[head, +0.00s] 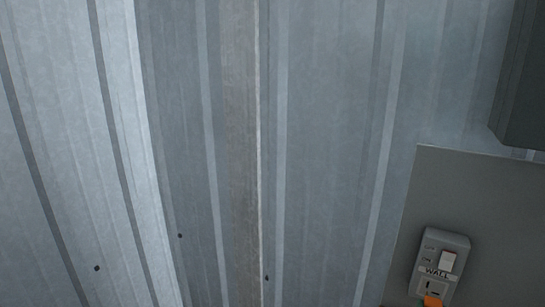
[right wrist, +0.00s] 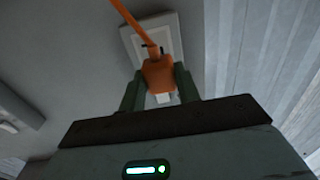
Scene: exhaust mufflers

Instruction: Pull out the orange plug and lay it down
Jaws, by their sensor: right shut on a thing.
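The orange plug (right wrist: 158,78) is between the two dark green fingers of my right gripper (right wrist: 160,72) in the right wrist view. The gripper is shut on it. An orange cord (right wrist: 132,22) runs from the plug up out of the picture. The plug lies over the lower part of a pale wall outlet (right wrist: 166,31). I cannot tell whether its prongs are in the socket. My left gripper is not in view.
The outlet is on a flat grey panel (head: 475,200). A ribbed metal wall (head: 320,150) fills most of the head view. A dark box-like shape (head: 525,80) stands at the upper right. No surface for laying things shows in the head view.

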